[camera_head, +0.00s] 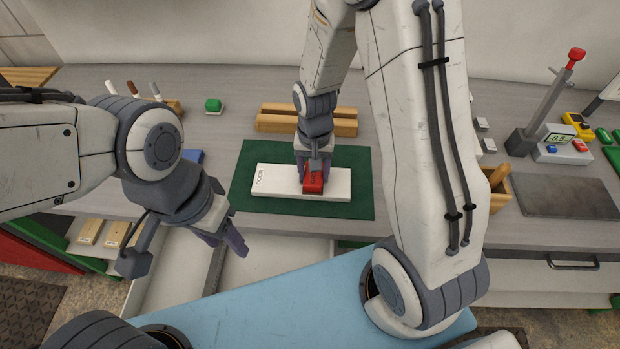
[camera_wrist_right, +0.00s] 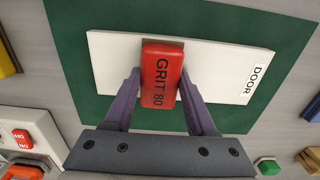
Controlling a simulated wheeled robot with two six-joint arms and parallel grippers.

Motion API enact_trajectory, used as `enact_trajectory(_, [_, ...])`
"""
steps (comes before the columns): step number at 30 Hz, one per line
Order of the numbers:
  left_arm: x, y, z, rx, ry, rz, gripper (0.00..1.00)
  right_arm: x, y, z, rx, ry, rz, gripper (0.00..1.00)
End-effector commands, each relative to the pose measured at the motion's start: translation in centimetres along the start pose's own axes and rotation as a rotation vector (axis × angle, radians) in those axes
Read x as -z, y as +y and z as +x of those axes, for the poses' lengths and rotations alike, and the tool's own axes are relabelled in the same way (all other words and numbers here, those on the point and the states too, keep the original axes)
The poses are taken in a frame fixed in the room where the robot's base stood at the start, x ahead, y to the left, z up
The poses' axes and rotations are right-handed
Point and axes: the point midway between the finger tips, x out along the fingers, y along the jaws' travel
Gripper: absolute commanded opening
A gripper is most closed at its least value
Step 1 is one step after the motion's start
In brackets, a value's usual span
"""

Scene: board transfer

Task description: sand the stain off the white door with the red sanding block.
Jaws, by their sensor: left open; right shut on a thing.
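The white door (camera_head: 275,182) is a flat board marked DOOR, lying on a green mat (camera_head: 352,209). The red sanding block (camera_head: 313,187) is over the door, right of its middle in the head view. My right gripper (camera_head: 313,176) is shut on it from above. In the right wrist view the block (camera_wrist_right: 163,75) reads GRIT 80 and sits between the two purple fingers, over the door (camera_wrist_right: 220,75). I cannot tell whether it touches the door. My left gripper (camera_head: 225,240) is open and empty near the table's front edge.
Wooden bars (camera_head: 280,123) lie behind the mat. A green block (camera_head: 213,105) stands at the back left. At right are an open wooden box (camera_head: 500,190), a dark plate (camera_head: 565,197) and a red-knobbed lever (camera_head: 545,100).

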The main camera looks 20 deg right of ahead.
Motion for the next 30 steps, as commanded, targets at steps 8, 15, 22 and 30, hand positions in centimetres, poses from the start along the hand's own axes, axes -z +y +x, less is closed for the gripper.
enact_trajectory(8, [0.0,0.0,-0.3,0.0,0.0,0.0,0.5,-0.2,1.3,-0.1,-0.003,-0.006,0.004,0.12])
enact_trajectory(15, [0.0,0.0,-0.3,0.0,0.0,0.0,0.5,-0.1,1.3,-0.1,-0.001,-0.002,0.001,0.12])
enact_trajectory(22, [0.0,0.0,-0.5,0.0,0.0,0.0,0.5,-0.1,0.0,0.0,0.0,-0.001,0.0,0.12])
enact_trajectory(30, [0.0,0.0,-0.6,0.0,0.0,0.0,0.5,0.0,-1.0,0.1,0.0,0.0,0.0,0.12])
